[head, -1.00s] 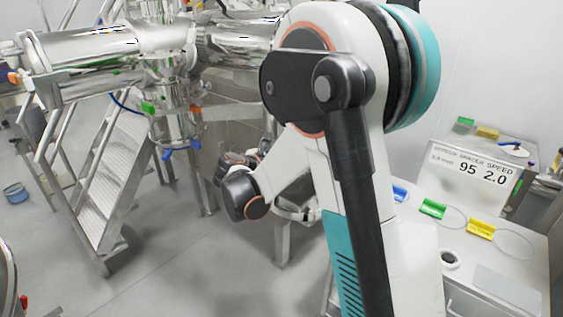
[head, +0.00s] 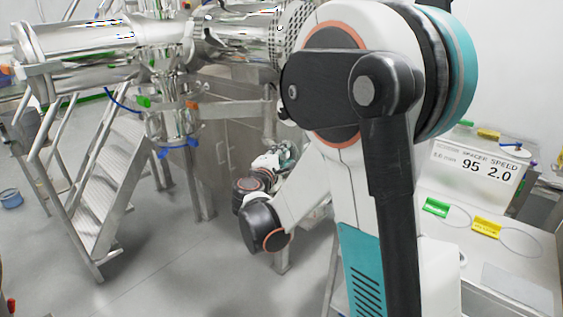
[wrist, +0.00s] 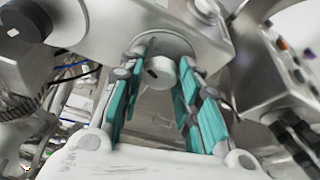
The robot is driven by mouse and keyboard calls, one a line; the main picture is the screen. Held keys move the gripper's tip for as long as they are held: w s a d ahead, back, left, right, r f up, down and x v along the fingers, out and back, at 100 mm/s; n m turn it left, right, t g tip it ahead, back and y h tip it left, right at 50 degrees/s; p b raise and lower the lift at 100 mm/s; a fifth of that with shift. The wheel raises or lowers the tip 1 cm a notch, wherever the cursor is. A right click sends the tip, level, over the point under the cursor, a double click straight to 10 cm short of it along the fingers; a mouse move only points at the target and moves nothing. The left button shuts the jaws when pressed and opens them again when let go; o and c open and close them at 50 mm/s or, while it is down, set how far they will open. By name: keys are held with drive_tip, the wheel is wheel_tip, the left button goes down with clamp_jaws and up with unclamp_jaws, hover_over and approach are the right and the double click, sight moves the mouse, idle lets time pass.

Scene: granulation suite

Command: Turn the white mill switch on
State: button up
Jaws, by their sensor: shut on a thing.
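A pale round knob (wrist: 160,72) with a dark mark on its face sits on a grey metal housing in the wrist view. It looks like the white mill switch; no label on it can be read. My gripper (wrist: 164,62) has its teal-padded fingers on both sides of the knob, shut on it at the tips. In the head view my gripper (head: 278,157) is small, low beside the steel machine, and my arm hides much around it. The switch cannot be made out there.
A steel mill machine (head: 165,45) with pipes stands at left, beside metal stairs (head: 100,195). At right, a white bench (head: 520,250) carries green (head: 436,207) and yellow (head: 487,227) tags and a sign (head: 475,170). A slanted panel (wrist: 285,65) with buttons stands right in the wrist view.

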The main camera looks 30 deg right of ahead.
drive_tip(key=shift+f+m+t+h+b, duration=0.2)
drive_tip(key=shift+m+t+h+b, duration=0.2)
drive_tip(key=shift+m+b, duration=0.6)
drive_tip(key=shift+m, duration=0.5)
drive_tip(key=o, duration=1.1)
drive_tip(key=shift+c, duration=0.2)
drive_tip(key=v, duration=1.2)
drive_tip(key=shift+d+f, duration=0.1)
